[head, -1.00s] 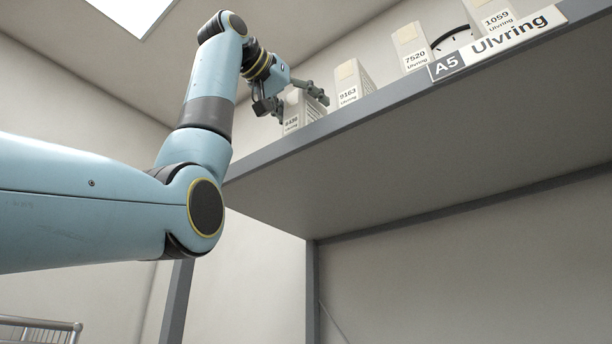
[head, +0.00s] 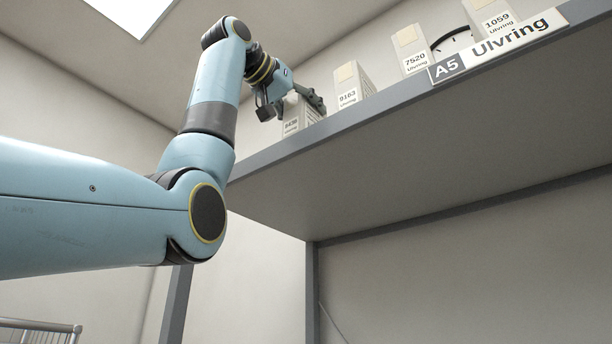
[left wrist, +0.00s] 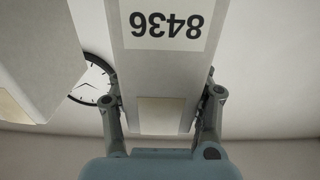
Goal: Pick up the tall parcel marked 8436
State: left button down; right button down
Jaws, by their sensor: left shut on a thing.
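The tall parcel marked 8436 (head: 293,122) is a pale box standing at the left end of the high shelf in the head view. Its label shows upside down in the left wrist view (left wrist: 165,52). My left gripper (head: 303,102) is at the parcel's upper part, partly hiding it. In the left wrist view the left gripper's two fingers (left wrist: 160,101) lie against opposite sides of the parcel, shut on it. I cannot see a gap under the parcel. My right gripper is in neither view.
Parcel 9163 (head: 349,88) stands just right of the held parcel. Parcels 7520 (head: 409,48) and 1059 (head: 489,16) stand further right, behind the A5 Ulvring sign (head: 498,46). A clock (head: 455,40) hangs on the wall. The shelf's front edge (head: 370,108) runs below.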

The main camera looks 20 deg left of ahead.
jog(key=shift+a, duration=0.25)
